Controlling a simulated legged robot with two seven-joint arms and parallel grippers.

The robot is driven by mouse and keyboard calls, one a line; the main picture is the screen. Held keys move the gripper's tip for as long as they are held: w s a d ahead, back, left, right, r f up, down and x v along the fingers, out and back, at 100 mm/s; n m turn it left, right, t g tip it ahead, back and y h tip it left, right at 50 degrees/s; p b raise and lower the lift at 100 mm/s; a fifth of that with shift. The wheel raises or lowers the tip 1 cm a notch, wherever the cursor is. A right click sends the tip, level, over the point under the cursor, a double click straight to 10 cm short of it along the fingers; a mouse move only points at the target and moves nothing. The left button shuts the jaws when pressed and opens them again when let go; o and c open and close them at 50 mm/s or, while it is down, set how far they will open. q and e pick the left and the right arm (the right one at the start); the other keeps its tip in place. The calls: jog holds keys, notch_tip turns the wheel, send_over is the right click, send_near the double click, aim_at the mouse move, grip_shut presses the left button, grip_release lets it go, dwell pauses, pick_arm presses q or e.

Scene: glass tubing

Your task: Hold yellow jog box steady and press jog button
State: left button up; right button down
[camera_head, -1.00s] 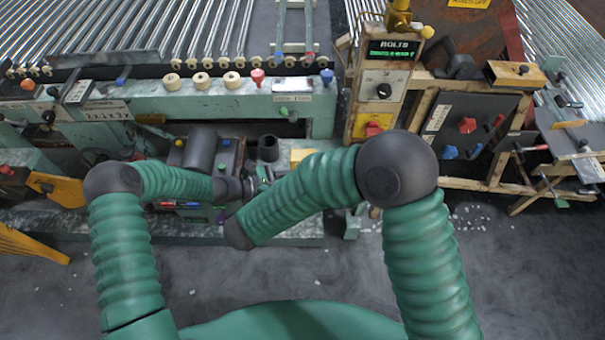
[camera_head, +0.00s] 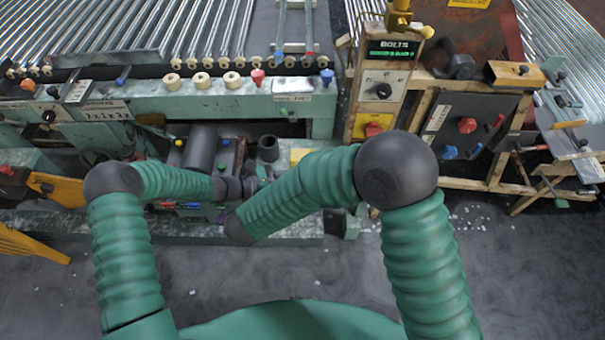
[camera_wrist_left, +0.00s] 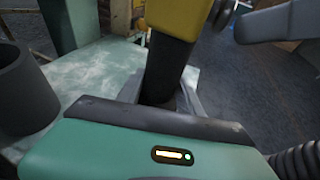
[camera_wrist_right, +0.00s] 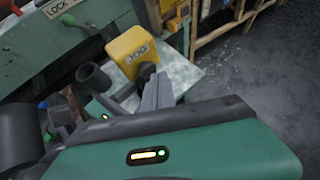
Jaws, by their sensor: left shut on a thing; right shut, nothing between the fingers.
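The yellow jog box (camera_wrist_right: 130,50), marked JOG, stands on the worn pale-green bench. Its yellow top shows partly behind my right forearm in the head view (camera_head: 300,155). A dark post on the box (camera_wrist_left: 168,65) runs between the fingers of my left gripper (camera_wrist_left: 160,95), which is shut on it. My right gripper (camera_wrist_right: 160,85) is shut and empty, close to the box. A grey finger of it (camera_wrist_left: 262,25) shows to the right of the post in the left wrist view. The jog button itself cannot be made out clearly.
A dark open cup (camera_wrist_left: 20,95) stands on the bench left of the post. A control panel with a BOLTS display (camera_head: 392,48) and a yellow-based red knob (camera_head: 374,127) rises to the right. A black panel with knobs (camera_head: 475,125) is beyond. The grey floor in front is open.

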jog(key=shift+w, duration=0.5)
dwell(0.6)
dwell(0.3)
jog(key=shift+s, duration=0.9)
jog(key=s, duration=0.5)
dwell(1.5)
pick_arm(q)
jog(key=o, duration=1.1)
